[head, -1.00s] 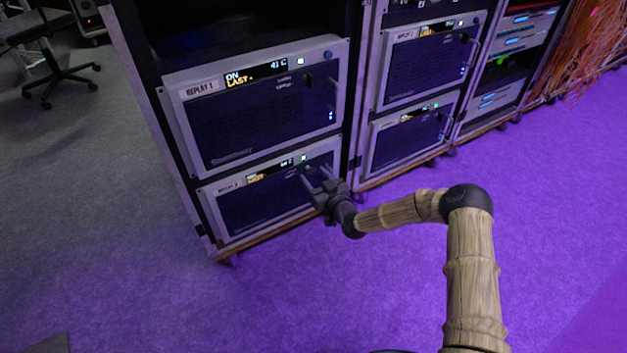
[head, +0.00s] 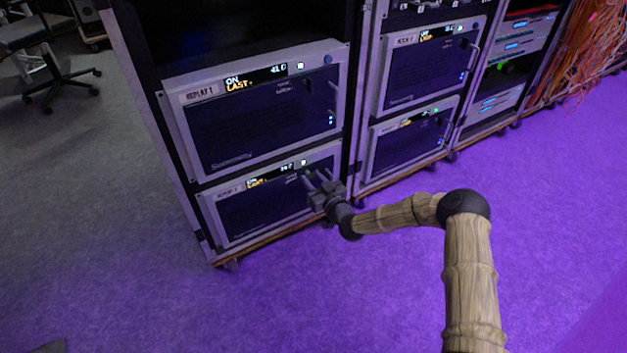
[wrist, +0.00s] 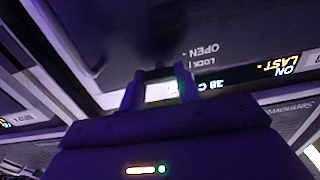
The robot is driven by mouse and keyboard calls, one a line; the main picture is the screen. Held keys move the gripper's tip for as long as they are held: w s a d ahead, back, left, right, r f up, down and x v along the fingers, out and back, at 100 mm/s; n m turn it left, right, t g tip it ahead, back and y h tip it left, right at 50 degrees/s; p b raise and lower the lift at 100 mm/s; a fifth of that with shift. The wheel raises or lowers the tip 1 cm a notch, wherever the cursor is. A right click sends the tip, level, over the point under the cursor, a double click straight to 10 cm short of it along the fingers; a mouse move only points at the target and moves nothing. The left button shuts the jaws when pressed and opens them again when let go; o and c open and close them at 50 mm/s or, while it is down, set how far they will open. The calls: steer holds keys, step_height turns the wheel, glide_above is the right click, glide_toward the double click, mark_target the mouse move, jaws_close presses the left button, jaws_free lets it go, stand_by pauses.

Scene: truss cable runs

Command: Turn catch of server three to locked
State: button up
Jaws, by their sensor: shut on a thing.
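Server three (head: 262,212) is the lower unit in the left rack, with a dark front and a lit display; its label is too small to read surely. My gripper (head: 315,178) is at its upper right front. In the wrist view my gripper (wrist: 158,84) is shut on the catch (wrist: 157,45), a dark, blurred shape beside upside-down OPEN and LOCK lettering (wrist: 202,55). The gripper hides part of the catch, so I cannot tell which marking it points to. The display (wrist: 270,72) reads ON LAST.
Another server, labelled REPLAY 1 (head: 260,115), sits directly above. A second rack with similar servers (head: 425,70) stands to the right, with orange cables (head: 590,45) beyond. The purple-lit floor (head: 330,300) in front is clear.

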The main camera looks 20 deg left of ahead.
steer(key=shift+m, duration=0.4)
steer(key=shift+m+b, duration=0.9)
steer(key=shift+m, duration=7.5)
steer(key=o, duration=1)
